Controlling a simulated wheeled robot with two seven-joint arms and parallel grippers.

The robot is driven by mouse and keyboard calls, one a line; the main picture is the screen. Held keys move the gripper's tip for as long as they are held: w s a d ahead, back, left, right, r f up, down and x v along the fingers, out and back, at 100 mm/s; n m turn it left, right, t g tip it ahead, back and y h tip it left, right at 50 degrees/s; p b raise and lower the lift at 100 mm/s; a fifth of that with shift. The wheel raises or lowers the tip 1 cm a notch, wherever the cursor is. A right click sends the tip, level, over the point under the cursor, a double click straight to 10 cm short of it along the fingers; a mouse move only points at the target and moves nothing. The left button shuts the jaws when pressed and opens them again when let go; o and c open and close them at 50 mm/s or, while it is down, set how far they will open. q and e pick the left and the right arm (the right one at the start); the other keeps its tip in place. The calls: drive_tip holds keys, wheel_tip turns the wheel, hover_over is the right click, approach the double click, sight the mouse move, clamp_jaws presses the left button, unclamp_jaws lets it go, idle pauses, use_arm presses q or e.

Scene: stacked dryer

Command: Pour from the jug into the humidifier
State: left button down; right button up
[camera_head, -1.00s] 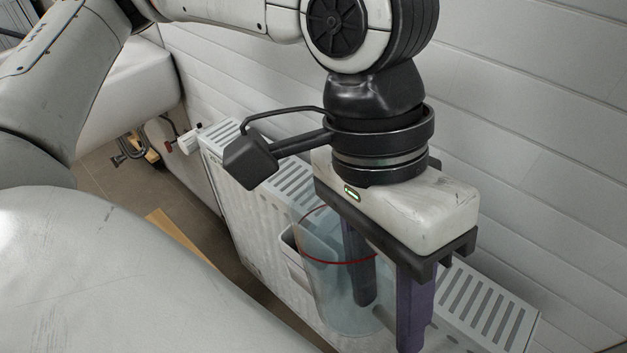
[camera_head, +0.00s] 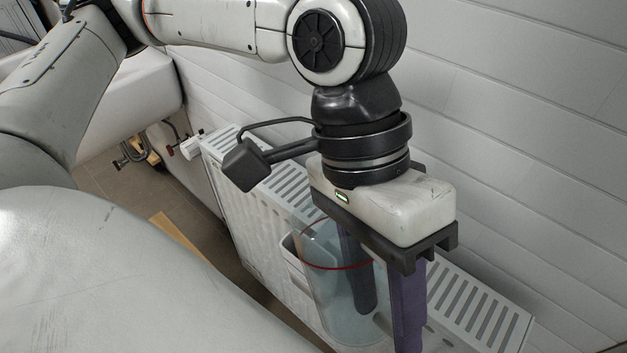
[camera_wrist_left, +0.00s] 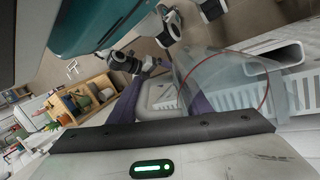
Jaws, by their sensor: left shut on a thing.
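The jug (camera_head: 335,295) is a clear bluish vessel with a red line round its upper part. It stands nearly upright over the radiator in the head view and shows at the right in the wrist view (camera_wrist_left: 225,75). My left gripper (camera_head: 385,325) points down, its purple fingers shut on the jug at its right side. The exact contact is hidden, and one finger shows dark behind or through the clear wall. A white open box, apparently the humidifier (camera_head: 293,256), hangs on the radiator's front, just left of the jug and partly behind it.
A white radiator (camera_head: 245,235) with a slotted top runs along the white panelled wall (camera_head: 510,130). A white basin (camera_head: 125,95) with pipes below stands at the far left. Brown floor shows between the radiator and my body.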

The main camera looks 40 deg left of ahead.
sight(366, 259)
use_arm(q)
drive_tip(key=shift+r+g+h+p, duration=0.3)
drive_tip(key=shift+r+h+p, duration=0.3)
drive_tip(key=shift+p, duration=0.8)
idle(1.3)
drive_tip(key=shift+a+p, duration=0.1)
drive_tip(key=shift+p, duration=0.2)
drive_tip(key=shift+w+a+r+g+h+p, duration=0.15)
drive_tip(key=shift+r+g+h+p, duration=0.1)
drive_tip(key=shift+h+p, duration=0.45)
drive_tip(key=shift+w+a+r+g+h+p, duration=0.1)
drive_tip(key=shift+g+h+p, duration=0.25)
drive_tip(key=shift+p, duration=0.6)
idle(0.5)
drive_tip(key=shift+w+a+r+g+h+p, duration=0.15)
drive_tip(key=shift+a+g+h+p, duration=0.2)
drive_tip(key=shift+h+p, duration=0.5)
idle(0.8)
drive_tip(key=shift+a, duration=0.15)
idle(0.8)
drive_tip(key=shift+w+a+g+h+p, duration=0.25)
drive_tip(key=shift+a+h+p, duration=0.1)
drive_tip(key=shift+h, duration=0.15)
